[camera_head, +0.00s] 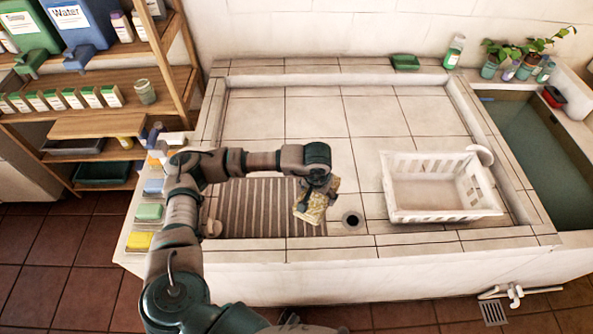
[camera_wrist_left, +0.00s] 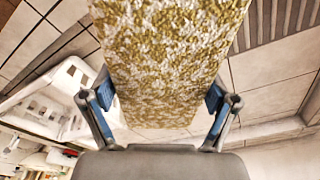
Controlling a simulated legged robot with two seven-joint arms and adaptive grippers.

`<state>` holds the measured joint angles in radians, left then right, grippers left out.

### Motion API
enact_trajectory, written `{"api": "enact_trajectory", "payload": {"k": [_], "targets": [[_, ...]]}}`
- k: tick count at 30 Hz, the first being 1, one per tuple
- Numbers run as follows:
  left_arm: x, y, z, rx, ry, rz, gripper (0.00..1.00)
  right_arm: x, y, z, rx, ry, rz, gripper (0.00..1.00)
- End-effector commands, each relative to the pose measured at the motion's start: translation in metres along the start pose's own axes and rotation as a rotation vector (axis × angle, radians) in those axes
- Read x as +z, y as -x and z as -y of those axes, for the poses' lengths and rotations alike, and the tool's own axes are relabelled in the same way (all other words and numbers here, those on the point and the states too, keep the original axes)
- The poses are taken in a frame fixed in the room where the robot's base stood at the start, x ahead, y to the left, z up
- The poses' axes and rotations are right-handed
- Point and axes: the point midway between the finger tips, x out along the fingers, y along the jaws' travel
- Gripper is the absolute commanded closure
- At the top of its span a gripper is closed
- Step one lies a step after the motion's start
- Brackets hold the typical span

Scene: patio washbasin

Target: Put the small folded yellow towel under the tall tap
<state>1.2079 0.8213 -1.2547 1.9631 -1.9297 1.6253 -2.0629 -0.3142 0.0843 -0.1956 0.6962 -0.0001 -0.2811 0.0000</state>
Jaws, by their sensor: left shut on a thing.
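The small folded yellow towel (camera_head: 313,207) is mottled yellow and white and hangs below my left gripper (camera_head: 318,185), above the basin near the edge of its ribbed area. In the left wrist view the towel (camera_wrist_left: 170,50) fills the space between the two blue-padded fingers, which are shut on it. I cannot make out a tall tap in either view. My right gripper does not show.
The tiled basin (camera_head: 310,115) has a ribbed washboard area (camera_head: 255,207) and a round drain (camera_head: 352,220). A white basket (camera_head: 430,205) stands right of the drain. Coloured sponges line the left rim, including a yellow one (camera_head: 138,241). The basin's back middle is clear.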

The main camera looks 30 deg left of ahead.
Motion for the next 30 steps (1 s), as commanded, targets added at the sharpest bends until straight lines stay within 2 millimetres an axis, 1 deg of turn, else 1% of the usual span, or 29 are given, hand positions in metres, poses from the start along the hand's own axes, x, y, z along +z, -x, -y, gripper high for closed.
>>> {"api": "enact_trajectory", "payload": {"k": [1,2,3,5,8,9,11,12,15,19,22,26,29,30], "targets": [[0.001,-0.004,0.003,-0.002,0.011,0.002,0.63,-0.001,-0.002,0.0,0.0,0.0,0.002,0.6],[0.002,-0.008,0.006,-0.003,0.021,0.002,0.63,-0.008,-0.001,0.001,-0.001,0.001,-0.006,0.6],[0.004,-0.013,0.011,-0.006,0.039,0.003,0.63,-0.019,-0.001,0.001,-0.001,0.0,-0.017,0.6],[0.007,-0.023,0.022,-0.013,0.077,0.006,0.63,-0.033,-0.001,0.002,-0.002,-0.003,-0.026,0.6],[0.014,-0.043,0.05,-0.028,0.165,0.009,0.63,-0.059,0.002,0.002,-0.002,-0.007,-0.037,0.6],[0.018,-0.052,0.063,-0.034,0.204,0.01,0.63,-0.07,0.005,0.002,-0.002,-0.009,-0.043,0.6],[0.024,-0.064,0.084,-0.044,0.265,0.01,0.63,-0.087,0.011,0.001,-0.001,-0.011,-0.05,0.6],[0.028,-0.07,0.099,-0.05,0.304,0.01,0.63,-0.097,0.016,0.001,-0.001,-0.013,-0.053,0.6],[0.038,-0.083,0.134,-0.065,0.392,0.007,0.63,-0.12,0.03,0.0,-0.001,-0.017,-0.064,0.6],[0.049,-0.092,0.169,-0.078,0.474,0.006,0.63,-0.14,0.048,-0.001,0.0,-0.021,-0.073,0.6],[0.054,-0.095,0.185,-0.083,0.513,0.003,0.63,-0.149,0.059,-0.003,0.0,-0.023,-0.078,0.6],[0.057,-0.099,0.195,-0.085,0.537,0.002,0.63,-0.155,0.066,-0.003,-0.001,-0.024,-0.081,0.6],[0.061,-0.115,0.196,-0.085,0.542,0.005,0.63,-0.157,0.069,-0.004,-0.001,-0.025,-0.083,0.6],[0.062,-0.123,0.196,-0.084,0.542,0.005,0.63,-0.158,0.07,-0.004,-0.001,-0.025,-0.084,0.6]]}}
